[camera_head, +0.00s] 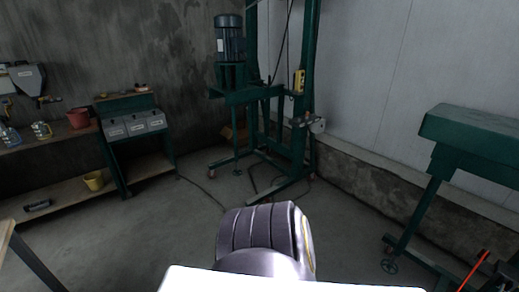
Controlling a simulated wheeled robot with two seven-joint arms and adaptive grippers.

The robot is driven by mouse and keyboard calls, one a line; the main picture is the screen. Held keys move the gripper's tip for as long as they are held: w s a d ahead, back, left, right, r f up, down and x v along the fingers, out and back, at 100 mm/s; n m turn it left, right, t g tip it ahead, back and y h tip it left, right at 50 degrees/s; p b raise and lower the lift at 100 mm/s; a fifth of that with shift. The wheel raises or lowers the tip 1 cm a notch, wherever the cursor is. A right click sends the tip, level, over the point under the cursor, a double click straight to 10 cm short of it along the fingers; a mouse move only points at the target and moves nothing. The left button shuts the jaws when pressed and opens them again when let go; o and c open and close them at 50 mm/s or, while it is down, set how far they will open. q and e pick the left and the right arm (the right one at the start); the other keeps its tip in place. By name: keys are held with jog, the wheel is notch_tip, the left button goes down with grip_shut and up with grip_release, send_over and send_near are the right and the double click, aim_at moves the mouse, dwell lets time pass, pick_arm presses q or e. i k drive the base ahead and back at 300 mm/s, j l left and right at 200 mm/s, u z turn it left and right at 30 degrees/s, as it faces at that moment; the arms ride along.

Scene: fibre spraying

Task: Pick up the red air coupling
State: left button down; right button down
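I cannot make out the red air coupling for certain. A small reddish item (141,86) lies on top of the green bench at the left, too small to identify. Neither of my grippers is in view. A grey, banded rounded part and a white surface at the bottom middle look like parts of my own body.
A green machine frame (309,60) stands at the back, a green stand (474,133) at the right. The middle floor is clear.

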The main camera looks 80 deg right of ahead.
aim_at(479, 255)
jog(key=z, duration=4.75)
